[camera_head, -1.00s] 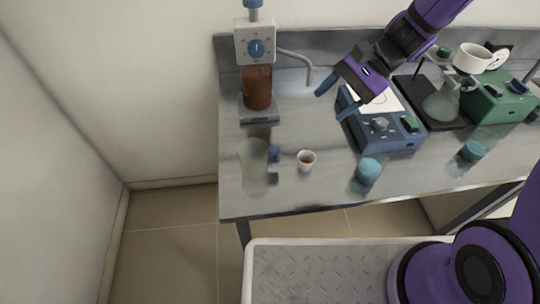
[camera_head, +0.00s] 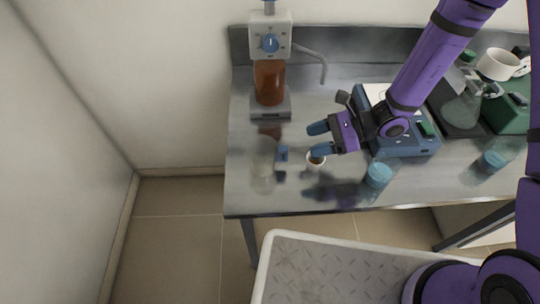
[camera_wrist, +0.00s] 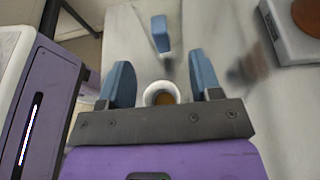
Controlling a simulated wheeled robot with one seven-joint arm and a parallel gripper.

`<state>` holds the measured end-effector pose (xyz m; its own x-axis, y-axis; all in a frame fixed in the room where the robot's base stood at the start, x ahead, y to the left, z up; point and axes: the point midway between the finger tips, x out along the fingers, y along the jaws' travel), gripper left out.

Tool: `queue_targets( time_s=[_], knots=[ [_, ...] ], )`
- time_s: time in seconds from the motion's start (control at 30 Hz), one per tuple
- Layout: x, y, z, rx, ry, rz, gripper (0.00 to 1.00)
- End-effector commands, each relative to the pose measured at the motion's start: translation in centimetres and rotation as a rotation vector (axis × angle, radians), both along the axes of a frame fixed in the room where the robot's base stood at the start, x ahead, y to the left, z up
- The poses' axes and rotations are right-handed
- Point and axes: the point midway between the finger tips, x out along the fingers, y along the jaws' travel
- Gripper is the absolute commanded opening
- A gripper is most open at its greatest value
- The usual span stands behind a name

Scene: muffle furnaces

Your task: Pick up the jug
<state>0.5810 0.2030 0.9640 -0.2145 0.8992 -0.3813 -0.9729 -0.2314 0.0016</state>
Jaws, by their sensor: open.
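The jug (camera_head: 262,166) is clear, with a blue handle (camera_head: 283,154) on its right side, and stands at the left front of the steel bench. In the wrist view the blue handle (camera_wrist: 160,34) shows ahead of the fingers; the clear body is hard to make out. My gripper (camera_head: 315,139) is open, its blue fingers pointing left toward the handle and apart from it. The wrist view shows the open gripper (camera_wrist: 160,68) with nothing held between its fingers.
A small white cup (camera_head: 316,163) with brown contents stands just below my gripper. A blue device (camera_head: 408,143) and blue-capped container (camera_head: 378,176) are to the right. The bench's left edge is near the jug.

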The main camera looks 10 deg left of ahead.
Motion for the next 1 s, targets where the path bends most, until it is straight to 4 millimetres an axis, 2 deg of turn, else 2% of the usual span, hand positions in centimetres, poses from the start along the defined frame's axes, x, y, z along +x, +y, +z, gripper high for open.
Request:
queue_targets(
  time_s=[0.1,0.37,0.7,1.0],
  knots=[
    [-0.4,1.6,-0.7,-0.001,0.0,0.002,0.58],
    [-0.8,3.2,-1.3,-0.001,-0.001,0.003,0.58],
    [-1.8,7.0,-2.8,-0.001,-0.001,0.003,0.58],
    [-1.8,7.4,-3.0,-0.002,-0.002,0.001,0.58]
  ],
)
